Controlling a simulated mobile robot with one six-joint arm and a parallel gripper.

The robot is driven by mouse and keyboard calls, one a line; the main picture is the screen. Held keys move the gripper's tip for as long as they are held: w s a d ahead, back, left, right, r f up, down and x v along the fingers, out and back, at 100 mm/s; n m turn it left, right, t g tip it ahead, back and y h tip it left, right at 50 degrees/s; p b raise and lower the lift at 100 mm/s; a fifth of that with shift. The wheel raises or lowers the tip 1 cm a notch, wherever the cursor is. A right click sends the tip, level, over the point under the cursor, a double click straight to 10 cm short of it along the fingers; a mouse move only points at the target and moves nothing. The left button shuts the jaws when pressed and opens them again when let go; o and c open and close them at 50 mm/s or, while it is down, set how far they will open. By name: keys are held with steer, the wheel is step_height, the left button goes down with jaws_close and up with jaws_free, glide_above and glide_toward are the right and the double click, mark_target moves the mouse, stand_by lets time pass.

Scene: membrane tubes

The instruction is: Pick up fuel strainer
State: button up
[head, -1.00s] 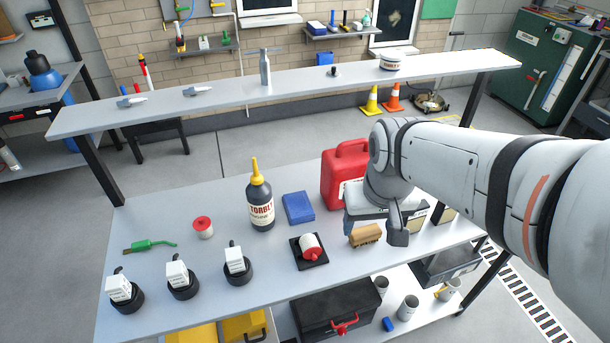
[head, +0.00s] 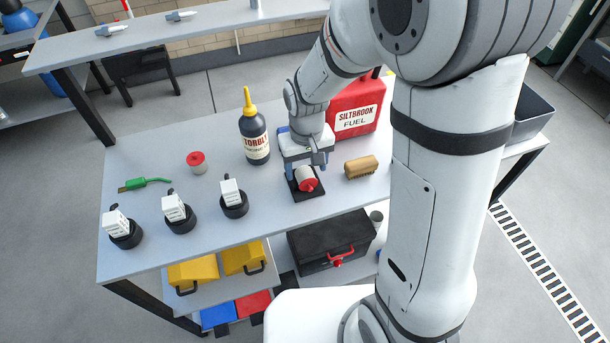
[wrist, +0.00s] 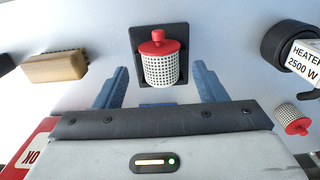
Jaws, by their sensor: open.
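A fuel strainer, a white perforated cylinder with a red end cap (head: 307,181), lies on a small black square tray (head: 309,197). It also shows in the wrist view (wrist: 160,70), with its red knob pointing up the picture. My gripper (head: 305,168) is pointed down just above it. In the wrist view its two blue-grey fingers (wrist: 158,85) are open, one to each side of the strainer's lower end, with gaps between. A second similar red-capped mesh cylinder (head: 197,162) stands apart to the left, also visible at the right of the wrist view (wrist: 293,119).
A wooden-backed brush (head: 361,167) lies right of the tray. A red fuel can (head: 357,108) and a dark yellow-capped bottle (head: 254,135) stand behind. Several white heater boxes on black round bases (head: 233,197) line the front left. A shelf (head: 180,32) spans the back.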

steer(key=shift+f, duration=1.4)
steer(key=shift+c, duration=0.5)
steer(key=c, duration=1)
steer(key=shift+o, duration=0.2)
steer(key=shift+a, duration=0.1)
